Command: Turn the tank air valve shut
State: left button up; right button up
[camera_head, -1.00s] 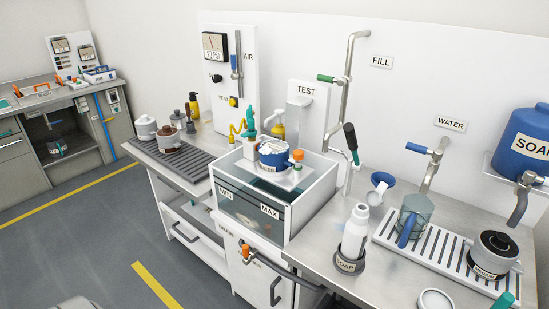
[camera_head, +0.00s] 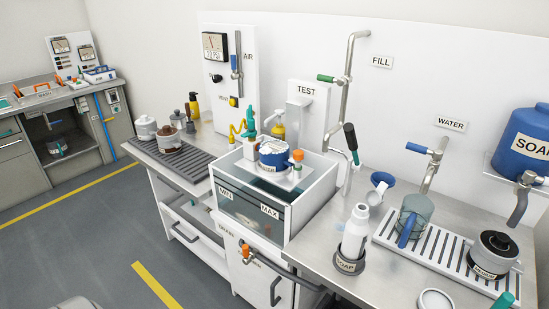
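A white panel labelled AIR (camera_head: 248,57) stands at the back, left of centre. It carries a pressure gauge (camera_head: 214,46), a dark knob (camera_head: 216,78) and a valve with a blue lever (camera_head: 234,62) on a vertical metal pipe. The lever looks upright along the pipe. I cannot read any label that marks one valve as the tank air valve. In front of the panel, a clear-walled tank (camera_head: 250,213) marked MIN and MAX holds a blue-and-white device (camera_head: 273,153) on top. Neither of my grippers is in view.
A soap bottle (camera_head: 354,235), a striped drain tray (camera_head: 398,240) and a lidded pot (camera_head: 492,255) crowd the right counter. A grey ribbed mat (camera_head: 180,165) covers part of the left counter. Another workbench (camera_head: 25,140) stands far left.

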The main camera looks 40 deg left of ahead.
aim_at(234, 75)
jog(key=u, duration=1.45)
jog(key=i+j+z, duration=0.1)
jog(key=i+j, duration=0.05)
